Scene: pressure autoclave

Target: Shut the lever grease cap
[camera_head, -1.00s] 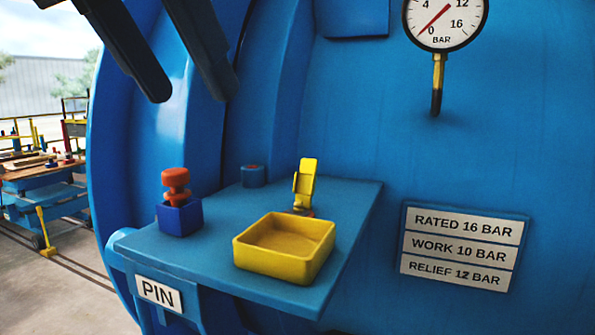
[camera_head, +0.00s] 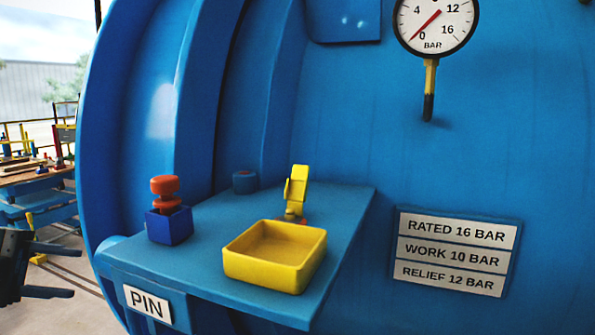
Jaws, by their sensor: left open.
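The lever grease cap appears to be the yellow flap (camera_head: 297,188) standing upright, slightly tilted, on a small orange-red base at the back of the blue shelf (camera_head: 205,265). Its flap is raised, so it looks open. My left gripper (camera_head: 76,272) is at the lower left edge of the view, its two dark fingers spread apart and empty. It is well to the left of the shelf and apart from the cap. My right gripper is not in view.
A yellow open tray (camera_head: 275,279) sits in front of the flap. A blue block with a red knob (camera_head: 165,187) stands at the shelf's left, and a low blue round piece (camera_head: 245,182) behind. The blue vessel wall rises behind, with a gauge (camera_head: 436,24) and a rating plate (camera_head: 455,253).

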